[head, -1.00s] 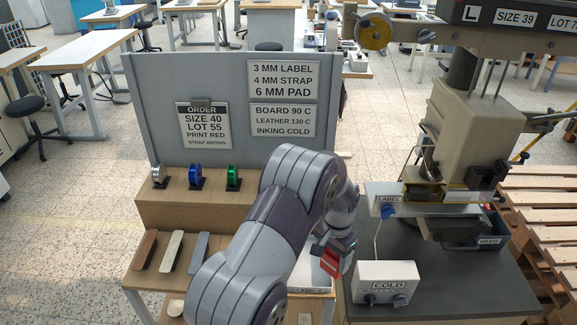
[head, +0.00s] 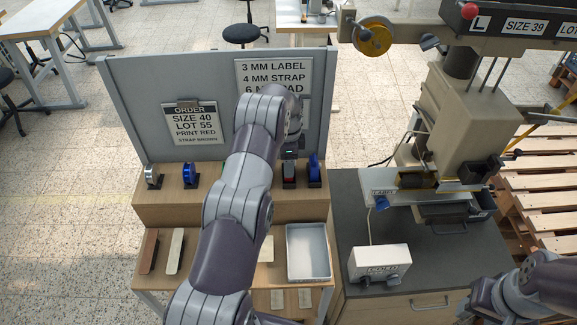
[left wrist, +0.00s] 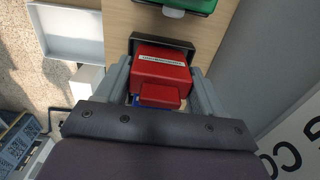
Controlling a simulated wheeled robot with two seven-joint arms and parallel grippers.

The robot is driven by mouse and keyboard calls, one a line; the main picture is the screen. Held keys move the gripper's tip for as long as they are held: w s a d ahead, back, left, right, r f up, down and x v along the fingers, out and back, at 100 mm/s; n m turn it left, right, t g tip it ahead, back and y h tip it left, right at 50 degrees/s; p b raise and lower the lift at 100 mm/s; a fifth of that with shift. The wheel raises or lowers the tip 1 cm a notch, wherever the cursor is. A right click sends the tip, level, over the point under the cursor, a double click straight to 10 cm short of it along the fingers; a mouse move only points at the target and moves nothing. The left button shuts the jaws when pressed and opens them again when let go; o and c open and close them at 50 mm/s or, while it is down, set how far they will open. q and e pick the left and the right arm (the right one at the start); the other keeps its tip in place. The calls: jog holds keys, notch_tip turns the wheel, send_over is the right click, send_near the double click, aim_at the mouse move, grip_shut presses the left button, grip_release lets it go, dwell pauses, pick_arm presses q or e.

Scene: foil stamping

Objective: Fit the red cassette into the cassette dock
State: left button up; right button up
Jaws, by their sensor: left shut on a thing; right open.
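The red cassette (left wrist: 162,70), a box with a white label, sits between the two fingers of my left gripper (left wrist: 165,92) in the left wrist view. The gripper is shut on it. A dark holder (left wrist: 183,44) shows right behind the cassette; I cannot tell whether the cassette is seated in it or only close. My right gripper (head: 490,296) is open and empty at the lower right. I cannot identify the cassette dock for certain.
An empty tray (head: 308,253) lies below. The press (head: 460,120) and a white control box (head: 379,263) stand right.

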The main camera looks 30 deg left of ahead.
pick_arm(q)
jog(key=shift+w+f, duration=0.25)
jog(key=shift+f, duration=0.5)
jog(key=shift+s, duration=0.15)
jog(key=shift+s+f+b, duration=0.1)
jog(key=shift+f+b, duration=0.1)
jog(key=shift+b, duration=0.1)
jog(key=o, duration=1.2)
jog(key=shift+r, duration=0.1)
